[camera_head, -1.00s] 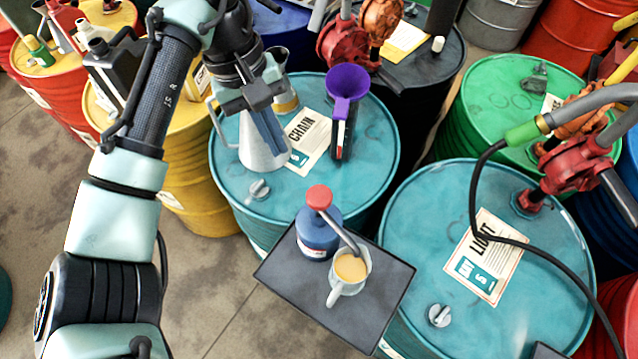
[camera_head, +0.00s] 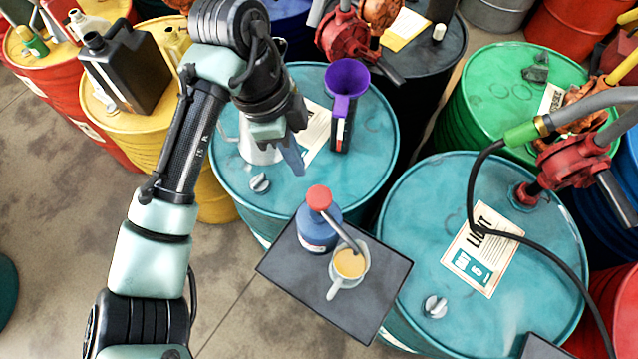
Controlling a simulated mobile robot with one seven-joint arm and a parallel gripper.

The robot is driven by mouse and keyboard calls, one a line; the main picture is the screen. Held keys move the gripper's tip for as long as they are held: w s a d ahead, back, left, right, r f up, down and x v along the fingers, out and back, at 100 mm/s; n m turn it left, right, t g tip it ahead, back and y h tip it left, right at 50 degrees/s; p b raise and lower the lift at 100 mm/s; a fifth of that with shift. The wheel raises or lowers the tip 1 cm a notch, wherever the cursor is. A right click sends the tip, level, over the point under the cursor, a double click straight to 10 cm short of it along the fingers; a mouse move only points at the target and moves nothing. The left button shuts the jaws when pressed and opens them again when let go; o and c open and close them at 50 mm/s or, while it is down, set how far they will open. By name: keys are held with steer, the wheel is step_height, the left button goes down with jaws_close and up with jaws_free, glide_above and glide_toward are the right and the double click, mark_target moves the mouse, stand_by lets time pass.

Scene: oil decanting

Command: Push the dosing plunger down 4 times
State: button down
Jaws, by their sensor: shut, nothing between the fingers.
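The dosing plunger is a red cap (camera_head: 318,198) on top of a blue pump bottle (camera_head: 316,232). The bottle stands upright on a dark tray (camera_head: 340,302), and its grey spout points down to the right. A small metal jug (camera_head: 350,268) with amber liquid stands under the spout. My gripper (camera_head: 297,168) is shut and empty, fingers pointing down. In the picture it is just above and left of the red cap, apart from it. My arm hides part of a metal can (camera_head: 258,150) behind.
A teal drum (camera_head: 365,170) behind carries a purple funnel (camera_head: 346,82) in a dark bottle and a label. Another teal drum (camera_head: 540,265) on the right has a red pump (camera_head: 570,160) and a black hose (camera_head: 550,262). Floor shows at the lower left.

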mark_target(317, 195)
steer(key=m, duration=0.4)
steer(key=shift+s+d, duration=0.1)
steer(key=shift+d, duration=0.25)
steer(key=shift+f, duration=0.1)
steer(key=b+x, duration=0.6)
steer(key=x, duration=0.1)
stand_by(0.4)
